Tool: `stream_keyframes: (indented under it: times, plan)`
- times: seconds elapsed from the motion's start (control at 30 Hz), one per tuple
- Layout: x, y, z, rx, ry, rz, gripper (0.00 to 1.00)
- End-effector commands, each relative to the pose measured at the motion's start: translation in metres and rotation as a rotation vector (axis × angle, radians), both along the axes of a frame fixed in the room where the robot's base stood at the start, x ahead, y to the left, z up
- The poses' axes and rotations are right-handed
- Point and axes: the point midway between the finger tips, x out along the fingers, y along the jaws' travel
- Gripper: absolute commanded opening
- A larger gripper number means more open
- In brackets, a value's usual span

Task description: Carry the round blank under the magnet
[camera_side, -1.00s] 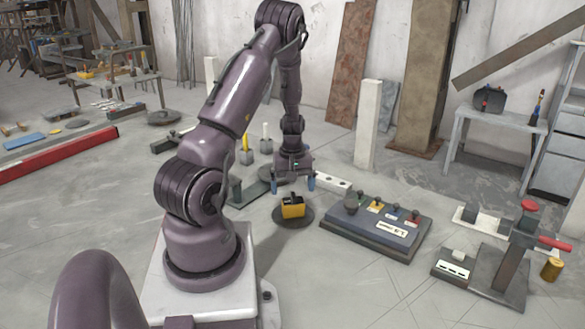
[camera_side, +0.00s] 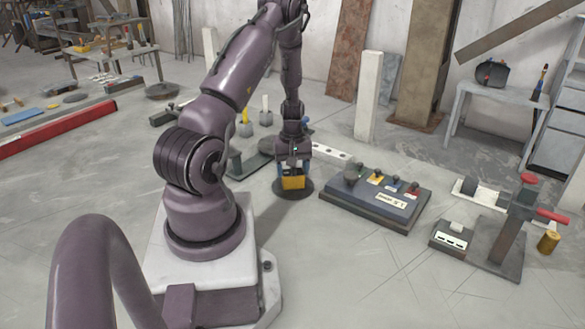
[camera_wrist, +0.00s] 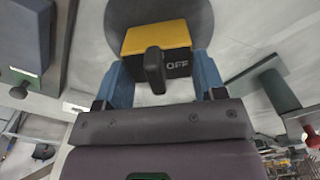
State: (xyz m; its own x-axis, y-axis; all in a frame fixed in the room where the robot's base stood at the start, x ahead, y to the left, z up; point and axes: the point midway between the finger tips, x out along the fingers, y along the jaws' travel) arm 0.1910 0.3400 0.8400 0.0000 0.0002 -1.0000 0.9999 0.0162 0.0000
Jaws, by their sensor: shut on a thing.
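A yellow and black magnet block (camera_side: 293,183) stands on the dark round blank (camera_side: 293,196) on the floor, just right of my arm's base. In the wrist view the magnet block (camera_wrist: 140,38) shows the word OFF and a dark lever (camera_wrist: 154,70) on its face. Part of the round blank (camera_wrist: 122,14) shows beyond it. My gripper (camera_side: 293,168) points down over the block, its blue fingers shut on the block's two sides. In the wrist view my gripper (camera_wrist: 161,62) has one finger at each side. The block seems to rest on the blank.
A dark panel with knobs (camera_side: 376,215) lies to the right. Further right stands a red-topped post on a plate (camera_side: 500,255), beside a brass cylinder (camera_side: 548,242). A long pale bar (camera_side: 332,154) lies behind the block. The floor in front of the blank is clear.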

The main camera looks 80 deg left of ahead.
Motion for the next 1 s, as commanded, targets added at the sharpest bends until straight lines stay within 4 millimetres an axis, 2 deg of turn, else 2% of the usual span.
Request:
stream_keyframes:
  times: [1.0]
  plan:
    - [0.001,0.001,0.037,0.004,-0.002,-0.001,0.14]
